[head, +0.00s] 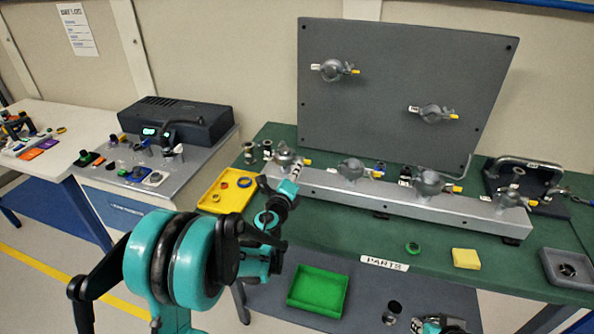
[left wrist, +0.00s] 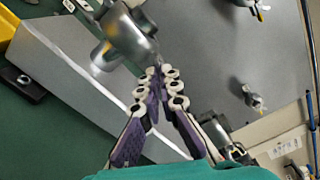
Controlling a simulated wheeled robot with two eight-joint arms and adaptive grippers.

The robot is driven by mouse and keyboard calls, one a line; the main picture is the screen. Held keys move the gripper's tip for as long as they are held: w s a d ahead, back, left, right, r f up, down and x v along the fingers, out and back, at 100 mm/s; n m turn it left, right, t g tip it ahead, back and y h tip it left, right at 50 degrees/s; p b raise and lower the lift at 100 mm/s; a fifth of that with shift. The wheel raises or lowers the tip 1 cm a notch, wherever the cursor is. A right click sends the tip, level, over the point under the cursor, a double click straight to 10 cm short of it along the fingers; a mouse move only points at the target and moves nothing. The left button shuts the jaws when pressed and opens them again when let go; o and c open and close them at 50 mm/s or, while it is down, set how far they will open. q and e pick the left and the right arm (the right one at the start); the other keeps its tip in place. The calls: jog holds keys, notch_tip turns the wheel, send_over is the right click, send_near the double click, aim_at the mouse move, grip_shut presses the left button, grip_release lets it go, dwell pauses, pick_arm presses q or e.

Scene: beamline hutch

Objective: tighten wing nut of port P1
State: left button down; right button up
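Several grey clamped ports with yellow-tipped wing nuts sit along a metal beam (head: 390,195). Their small labels are too blurred to read, so I cannot tell which one is P1. My left gripper (head: 294,176) is just in front of the leftmost port on the beam (head: 287,160), whose yellow tip (head: 307,161) shows to its right. In the left wrist view the fingertips (left wrist: 161,72) are almost together, close beside a grey clamp (left wrist: 128,42). No wing nut is visible between them; contact is unclear. My right gripper (head: 440,326) shows only partly at the bottom edge.
An upright grey panel (head: 400,60) behind the beam carries two more ports. A yellow tray (head: 211,203) with rings lies left of my left gripper, and a green tray (head: 318,291) in front. A yellow block (head: 466,258) and green ring (head: 412,247) lie on the green table.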

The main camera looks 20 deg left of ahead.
pick_arm(q)
jog(key=shift+d+m, duration=0.1)
jog(key=shift+m, duration=0.5)
jog(key=c, duration=2)
grip_release()
jog(key=shift+c, duration=0.2)
jog(key=s, duration=1.2)
jog(key=shift+a, duration=0.2)
